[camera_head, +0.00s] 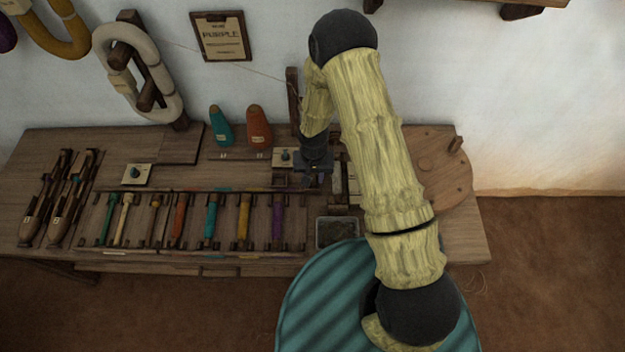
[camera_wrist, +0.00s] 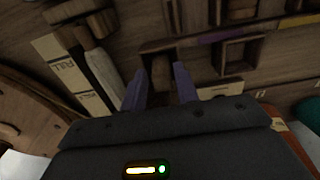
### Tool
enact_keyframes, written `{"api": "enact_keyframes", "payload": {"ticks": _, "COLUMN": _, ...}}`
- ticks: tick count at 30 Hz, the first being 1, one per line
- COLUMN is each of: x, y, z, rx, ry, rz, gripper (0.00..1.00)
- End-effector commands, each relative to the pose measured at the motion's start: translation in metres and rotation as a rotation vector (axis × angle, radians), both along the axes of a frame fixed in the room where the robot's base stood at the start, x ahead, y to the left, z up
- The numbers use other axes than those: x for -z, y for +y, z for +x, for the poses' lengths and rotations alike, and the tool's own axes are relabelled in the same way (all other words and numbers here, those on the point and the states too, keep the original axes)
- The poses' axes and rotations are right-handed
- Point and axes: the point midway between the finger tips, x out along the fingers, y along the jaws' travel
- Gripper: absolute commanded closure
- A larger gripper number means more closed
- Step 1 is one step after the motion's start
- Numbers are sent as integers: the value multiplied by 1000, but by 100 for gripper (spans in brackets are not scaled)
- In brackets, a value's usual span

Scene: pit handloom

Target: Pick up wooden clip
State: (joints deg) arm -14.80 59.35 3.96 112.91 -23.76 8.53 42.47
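A small wooden piece (camera_wrist: 161,68), which looks like the wooden clip, shows in the wrist view in a small wooden holder on the bench. My gripper (camera_wrist: 160,82) points down at it with its two fingers apart, one on each side of the piece. I cannot tell whether either finger touches it. In the head view my gripper (camera_head: 313,178) is low over the bench, and the clip is not discernible there.
The wooden bench (camera_head: 465,222) carries a rack of several coloured bobbins (camera_head: 211,216) left of my gripper. Teal (camera_head: 221,128) and orange (camera_head: 259,130) cones stand behind. A grey tray (camera_head: 337,232) is in front. A card marked FULL (camera_wrist: 64,68) lies beside a pale rod (camera_wrist: 102,75).

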Motion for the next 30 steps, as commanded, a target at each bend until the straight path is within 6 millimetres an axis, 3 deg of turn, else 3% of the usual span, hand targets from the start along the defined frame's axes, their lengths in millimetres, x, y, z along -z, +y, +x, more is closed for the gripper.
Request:
{"api": "enact_keyframes", "payload": {"ticks": 1, "x": 0, "y": 1, "z": 0, "rx": -2, "ry": 0, "rz": 0, "gripper": 80}}
{"api": "enact_keyframes", "payload": {"ticks": 4, "x": 0, "y": 2, "z": -1, "rx": -5, "ry": 0, "rz": 0, "gripper": 100}}
{"api": "enact_keyframes", "payload": {"ticks": 17, "x": -9, "y": 3, "z": 0, "rx": -4, "ry": -3, "rz": 1, "gripper": 100}}
{"api": "enact_keyframes", "payload": {"ticks": 30, "x": -82, "y": 1, "z": 1, "rx": -1, "ry": -4, "rz": 2, "gripper": 100}}
